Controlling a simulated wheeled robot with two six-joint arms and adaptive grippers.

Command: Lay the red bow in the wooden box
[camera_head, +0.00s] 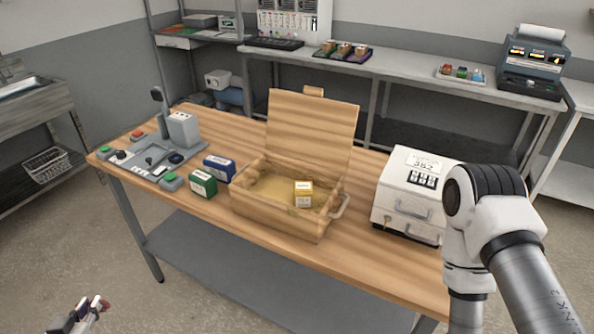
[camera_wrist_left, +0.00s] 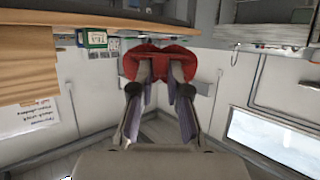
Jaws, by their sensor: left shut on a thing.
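The red bow (camera_wrist_left: 160,52) shows in the left wrist view, held between the fingertips of my left gripper (camera_wrist_left: 161,78), which is shut on it. In the head view my left gripper (camera_head: 97,306) is at the bottom left corner, in front of the table and well away from the box. A bit of red shows at its tips there. The wooden box (camera_head: 280,222) stands on the table with its lid (camera_head: 312,125) raised at the back. A small yellow carton (camera_head: 303,193) is inside it, on pale filling. My right gripper is out of view.
Green (camera_head: 202,183) and blue (camera_head: 219,168) cartons stand left of the box. A grey control station (camera_head: 150,150) is at the table's left end. A white drawer cabinet (camera_head: 408,190) stands right of the box, beside my right arm.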

